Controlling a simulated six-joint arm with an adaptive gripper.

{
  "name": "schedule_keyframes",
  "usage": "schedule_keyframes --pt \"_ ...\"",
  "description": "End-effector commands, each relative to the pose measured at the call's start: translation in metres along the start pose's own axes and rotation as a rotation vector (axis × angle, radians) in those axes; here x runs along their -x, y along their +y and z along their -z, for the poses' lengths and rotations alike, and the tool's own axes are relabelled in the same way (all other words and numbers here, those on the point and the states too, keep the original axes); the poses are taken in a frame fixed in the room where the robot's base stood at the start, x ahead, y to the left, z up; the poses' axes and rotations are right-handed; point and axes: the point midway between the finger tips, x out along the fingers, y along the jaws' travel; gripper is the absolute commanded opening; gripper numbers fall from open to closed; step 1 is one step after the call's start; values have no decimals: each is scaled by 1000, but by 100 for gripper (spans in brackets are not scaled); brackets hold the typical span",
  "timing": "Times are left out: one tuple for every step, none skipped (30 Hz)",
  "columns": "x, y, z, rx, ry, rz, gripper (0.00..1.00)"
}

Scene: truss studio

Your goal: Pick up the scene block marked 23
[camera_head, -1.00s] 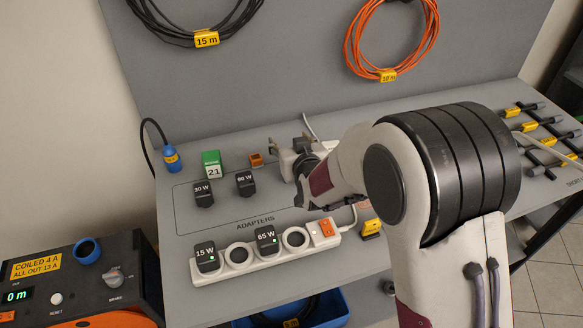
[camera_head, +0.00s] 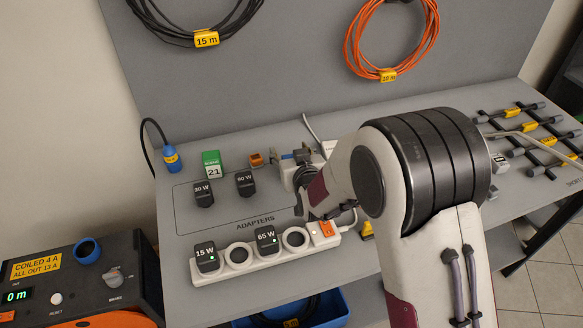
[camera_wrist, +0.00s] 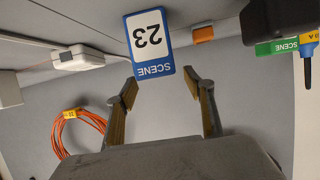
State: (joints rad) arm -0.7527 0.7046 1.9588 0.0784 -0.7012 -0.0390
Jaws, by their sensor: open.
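The block marked 23 (camera_wrist: 148,42) has a blue body and a white face reading 23 and SCENE, upside down in the wrist view. My gripper (camera_wrist: 168,90) is open, with its two fingers apart. In that view the block's lower end lies just above the gap between the fingertips, and no finger visibly grips it. In the head view my gripper (camera_head: 292,158) is over the back of the bench, and it largely hides the block there.
A green block marked 21 (camera_head: 212,164), a small orange-brown block (camera_head: 256,159) and black adapters (camera_head: 246,184) stand left of my gripper. A white power strip (camera_head: 265,255) lies in front. A white box (camera_wrist: 78,58) shows left of the block in the wrist view.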

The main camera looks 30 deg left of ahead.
Motion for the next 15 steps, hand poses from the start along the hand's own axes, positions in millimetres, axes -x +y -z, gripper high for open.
schedule_keyframes --pt "0 0 0 0 0 0 53" --pt "0 0 -1 0 0 0 53" --pt "-1 0 -2 0 -1 0 53" --pt "-1 0 -3 0 -1 0 53" --pt "-2 0 -5 0 -2 0 53" --pt "-3 0 -7 0 -3 0 53" --pt "-3 0 -9 0 -3 0 53" --pt "-4 0 -11 0 -3 0 53" --pt "-6 0 -14 0 -2 0 53" --pt "-7 0 -17 0 -2 0 53" --pt "-8 0 -20 0 -3 0 53" --pt "-10 0 -24 0 -4 0 53" --pt "-11 0 -27 0 -3 0 53" --pt "-12 0 -30 0 -2 0 53" --pt "-14 0 -34 0 -3 0 53"
